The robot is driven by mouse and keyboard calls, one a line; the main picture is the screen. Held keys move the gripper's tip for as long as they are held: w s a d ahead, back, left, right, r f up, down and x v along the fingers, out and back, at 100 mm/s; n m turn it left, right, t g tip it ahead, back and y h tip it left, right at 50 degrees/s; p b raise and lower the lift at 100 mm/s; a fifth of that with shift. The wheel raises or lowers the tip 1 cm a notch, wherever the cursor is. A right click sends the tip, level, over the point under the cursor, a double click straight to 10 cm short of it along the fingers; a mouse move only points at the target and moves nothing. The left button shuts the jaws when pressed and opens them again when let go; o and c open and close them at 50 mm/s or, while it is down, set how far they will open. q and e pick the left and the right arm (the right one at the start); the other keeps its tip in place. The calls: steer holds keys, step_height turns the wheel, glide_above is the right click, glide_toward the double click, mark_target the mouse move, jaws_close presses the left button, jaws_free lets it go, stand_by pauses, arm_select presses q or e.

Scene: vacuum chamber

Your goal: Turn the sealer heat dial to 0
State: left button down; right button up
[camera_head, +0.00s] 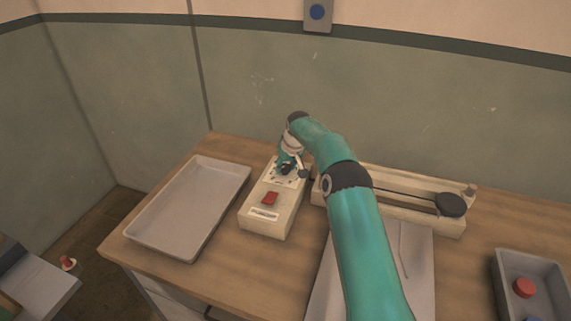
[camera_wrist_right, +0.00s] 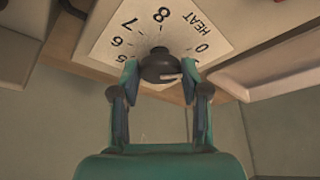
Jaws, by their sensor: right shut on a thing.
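The sealer control box (camera_head: 262,222) is cream, with a red switch (camera_head: 269,198) and a dial plate at its far end. The dark round heat dial (camera_wrist_right: 160,64) sits on a white plate (camera_wrist_right: 110,40) printed with HEAT, 0, 5, 6, 7 and 8. A small pale mark shows on the dial's near right edge; which number it reads I cannot tell. My right gripper (camera_head: 287,164) is over the dial plate, its fingers shut on either side of the dial. The fingers hide part of the plate. My left gripper is not in view.
A sealer bar with a black-knobbed arm (camera_head: 451,205) lies right of the box. A grey tray (camera_head: 190,165) is on the left, and a pale sheet or tray (camera_head: 418,262) lies under my right arm. A grey bin (camera_head: 548,262) with a red round piece is at far right.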

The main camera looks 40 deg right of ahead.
steer(key=shift+w+r, duration=0.1)
steer(key=shift+r, duration=0.05)
stand_by(0.3)
steer(key=o, duration=1.1)
steer(key=v, duration=1.1)
steer(key=shift+s+r, duration=0.3)
